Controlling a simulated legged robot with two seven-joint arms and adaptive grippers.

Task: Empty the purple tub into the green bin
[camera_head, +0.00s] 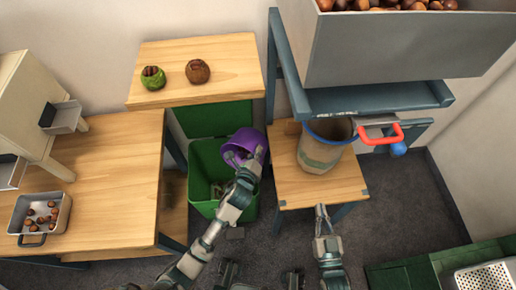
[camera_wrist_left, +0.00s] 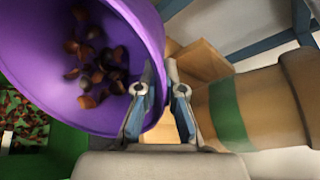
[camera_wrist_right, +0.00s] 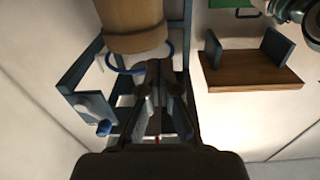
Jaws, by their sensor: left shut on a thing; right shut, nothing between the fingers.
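The purple tub (camera_head: 240,146) is tilted above the green bin (camera_head: 204,165) in the head view. My left gripper (camera_head: 254,160) is shut on the tub's rim. In the left wrist view the tub (camera_wrist_left: 130,30) holds several brown chestnuts (camera_wrist_left: 98,72). The green bin (camera_wrist_left: 62,140) shows below it, with reddish and green bits inside. My left gripper (camera_wrist_left: 160,95) pinches the tub wall at the right. My right gripper (camera_head: 322,215) is shut and empty, in front of the small wooden stand; it also shows in the right wrist view (camera_wrist_right: 158,75).
A tan bucket (camera_head: 318,155) with a green band stands on the wooden stand (camera_head: 290,187), right of the tub. A hopper (camera_head: 400,45) of chestnuts is above it, with a red handle (camera_head: 385,136). A table with a metal tray (camera_head: 62,222) is at left.

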